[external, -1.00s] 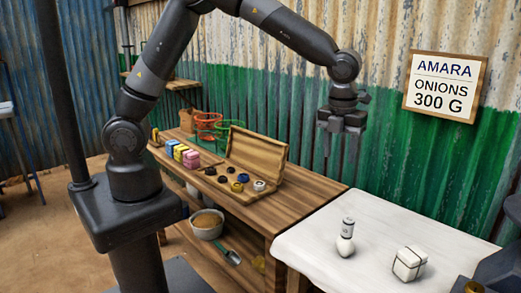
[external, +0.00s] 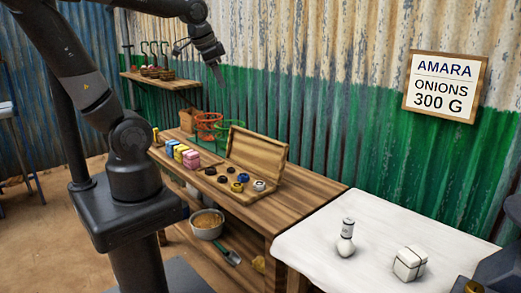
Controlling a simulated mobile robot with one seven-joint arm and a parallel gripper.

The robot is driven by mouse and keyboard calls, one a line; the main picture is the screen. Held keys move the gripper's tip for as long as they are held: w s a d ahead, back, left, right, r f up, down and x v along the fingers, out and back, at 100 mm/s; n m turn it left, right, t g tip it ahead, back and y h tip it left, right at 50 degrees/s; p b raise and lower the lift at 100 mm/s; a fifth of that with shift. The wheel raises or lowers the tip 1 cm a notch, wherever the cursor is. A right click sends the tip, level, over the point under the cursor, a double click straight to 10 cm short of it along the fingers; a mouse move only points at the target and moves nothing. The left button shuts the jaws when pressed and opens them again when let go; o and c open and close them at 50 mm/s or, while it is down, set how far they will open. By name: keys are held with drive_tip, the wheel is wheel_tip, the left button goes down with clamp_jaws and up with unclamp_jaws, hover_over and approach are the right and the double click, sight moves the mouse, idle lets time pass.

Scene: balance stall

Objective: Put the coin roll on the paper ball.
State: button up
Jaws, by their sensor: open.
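A small white cylinder with dark bands, which looks like the coin roll (external: 347,226), stands upright on a rounded white lump, which looks like the paper ball (external: 345,246). Both are on the white-covered table at the lower right, and the roll touches the top of the ball. My gripper (external: 217,72) is open and empty, high up at the upper middle in front of the corrugated wall. It is far from the roll and the ball, up and to the left of them.
A white wrapped block (external: 410,263) with dark bands sits right of the ball. A wooden bench (external: 306,201) holds an open wooden box (external: 257,157) with small round pieces, coloured blocks (external: 190,160) and wire baskets (external: 208,125). A wall shelf (external: 160,83) carries several hooked items.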

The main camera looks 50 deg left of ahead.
drive_tip(key=s+a+n, duration=0.4)
drive_tip(key=n, duration=0.1)
drive_tip(key=shift+s+f+n+t, duration=0.3)
drive_tip(key=shift+s+f+t, duration=0.1)
idle(0.8)
